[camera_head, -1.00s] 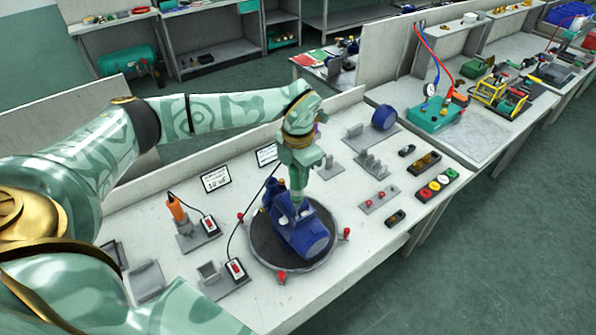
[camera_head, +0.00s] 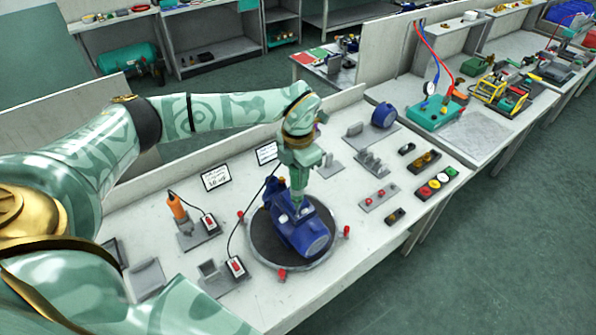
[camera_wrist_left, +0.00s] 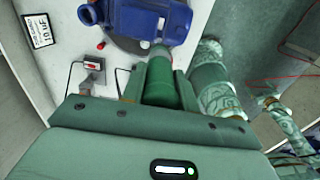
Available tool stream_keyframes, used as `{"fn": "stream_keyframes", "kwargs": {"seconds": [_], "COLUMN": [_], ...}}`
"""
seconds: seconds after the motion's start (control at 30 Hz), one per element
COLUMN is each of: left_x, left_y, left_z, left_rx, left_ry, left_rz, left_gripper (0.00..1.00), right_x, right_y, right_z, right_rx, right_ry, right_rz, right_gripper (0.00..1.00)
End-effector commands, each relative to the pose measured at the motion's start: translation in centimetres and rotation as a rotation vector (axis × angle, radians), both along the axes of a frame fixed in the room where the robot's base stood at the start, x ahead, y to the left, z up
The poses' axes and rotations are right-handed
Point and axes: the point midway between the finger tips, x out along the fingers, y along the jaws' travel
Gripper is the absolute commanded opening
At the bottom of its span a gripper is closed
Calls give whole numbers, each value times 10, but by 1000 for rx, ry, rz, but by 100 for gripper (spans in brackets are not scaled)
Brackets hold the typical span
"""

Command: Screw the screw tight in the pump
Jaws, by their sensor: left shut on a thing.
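The blue pump (camera_head: 308,235) sits on a dark round turntable (camera_head: 262,245) on the bench. It also shows at the top of the left wrist view (camera_wrist_left: 140,20). My left gripper (camera_head: 299,178) is above the pump, pointing down. It is shut on a green cylindrical screwdriver (camera_wrist_left: 160,85), whose grey tip end points at the pump. A black cord runs from near the gripper down to a stand on the bench. The tip is at the pump's upper side; I cannot tell whether it touches. The screw cannot be made out. My right gripper is not in view.
An orange screwdriver (camera_head: 177,207) stands in a holder left of the turntable. Red knobs (camera_head: 282,273) ring the turntable. Grey fixtures (camera_head: 371,163), a blue round part (camera_head: 384,117) and a strip of coloured buttons (camera_head: 437,181) lie to the right.

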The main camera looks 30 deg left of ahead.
Motion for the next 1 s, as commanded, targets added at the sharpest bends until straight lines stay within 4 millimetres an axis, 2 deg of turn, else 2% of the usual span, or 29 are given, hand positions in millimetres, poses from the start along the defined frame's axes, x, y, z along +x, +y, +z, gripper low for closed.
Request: {"fn": "stream_keyframes", "kwargs": {"seconds": [1.0], "left_x": [0], "left_y": [0], "left_z": [0], "left_rx": [1], "left_ry": [1], "left_rz": [0], "left_gripper": [4], "right_x": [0], "right_y": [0], "right_z": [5], "right_rx": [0], "right_ry": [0], "right_rz": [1], "right_gripper": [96]}}
